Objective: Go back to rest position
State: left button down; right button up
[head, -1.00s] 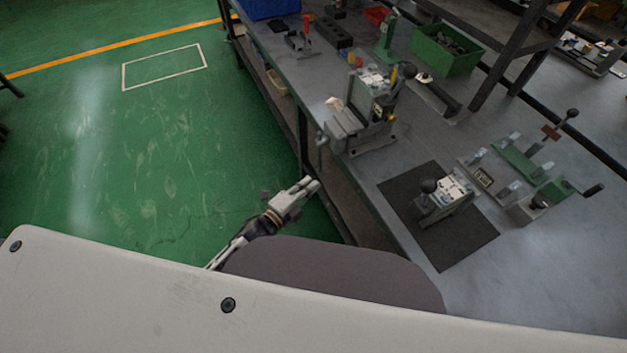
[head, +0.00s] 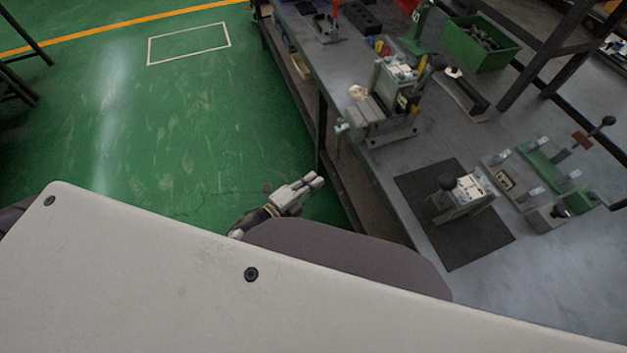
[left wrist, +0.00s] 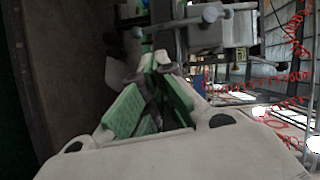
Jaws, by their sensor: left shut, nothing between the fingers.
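My left gripper (head: 316,181) is shut and empty in the head view, beside the front edge of the workbench and over the green floor. Its closed fingers with green pads also show in the left wrist view (left wrist: 152,70). It touches nothing that I can see. A valve block (head: 464,192) with a black knob stands on a dark mat (head: 460,250) on the bench, to the right of the gripper. My right gripper is not in view.
The grey workbench (head: 530,285) runs along the right. A clamp fixture (head: 385,115), a green bin (head: 480,48) and a row of green-and-grey fixtures (head: 545,180) stand on it. The green floor (head: 180,130) left of the bench is open.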

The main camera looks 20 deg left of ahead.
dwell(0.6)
